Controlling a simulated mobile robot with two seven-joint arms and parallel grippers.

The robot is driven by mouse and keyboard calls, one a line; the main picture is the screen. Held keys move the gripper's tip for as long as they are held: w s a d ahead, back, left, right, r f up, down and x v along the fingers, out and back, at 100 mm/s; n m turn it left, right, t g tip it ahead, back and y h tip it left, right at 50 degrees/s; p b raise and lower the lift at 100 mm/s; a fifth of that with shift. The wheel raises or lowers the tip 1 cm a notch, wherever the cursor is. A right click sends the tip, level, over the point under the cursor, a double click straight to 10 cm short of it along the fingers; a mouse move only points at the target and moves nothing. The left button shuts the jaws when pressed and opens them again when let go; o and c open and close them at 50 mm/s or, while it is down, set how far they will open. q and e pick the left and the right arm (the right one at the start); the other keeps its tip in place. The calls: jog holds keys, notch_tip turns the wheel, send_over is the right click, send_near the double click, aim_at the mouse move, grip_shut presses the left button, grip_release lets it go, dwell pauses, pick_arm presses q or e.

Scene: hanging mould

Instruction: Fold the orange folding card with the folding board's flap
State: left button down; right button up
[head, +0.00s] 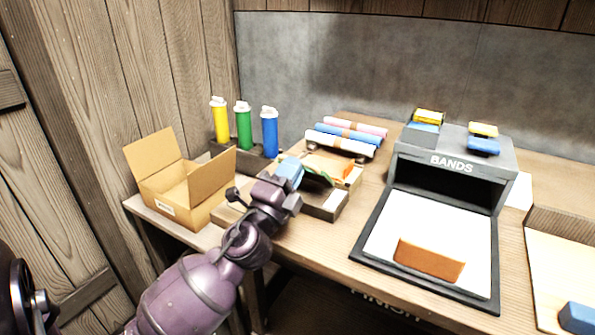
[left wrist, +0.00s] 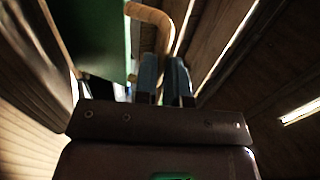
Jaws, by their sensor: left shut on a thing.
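The folding board (head: 328,208) is a wooden tray-like board in the middle of the bench. A green panel, which looks like its flap (head: 318,180), stands tilted over it beside my left gripper (head: 291,172). The green panel also shows at the upper left of the left wrist view (left wrist: 98,38). There my left gripper (left wrist: 164,80) is shut on a curved tan strip (left wrist: 158,20) that looks like the flap's handle. A small orange piece, probably the folding card (head: 347,172), shows behind the green panel, partly hidden. My right gripper is not in view.
An open cardboard box (head: 180,200) stands at the left. Yellow, green and blue bottles (head: 243,130) and several paper rolls (head: 345,138) stand behind.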

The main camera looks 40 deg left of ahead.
pick_arm(q)
jog(key=shift+f, duration=0.4)
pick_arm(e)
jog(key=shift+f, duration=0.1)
pick_arm(q)
jog(key=shift+s, duration=0.1)
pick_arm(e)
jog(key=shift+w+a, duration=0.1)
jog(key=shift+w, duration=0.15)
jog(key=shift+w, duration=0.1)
pick_arm(q)
jog(key=c, duration=1.2)
grip_release()
jog(key=shift+r, duration=0.1)
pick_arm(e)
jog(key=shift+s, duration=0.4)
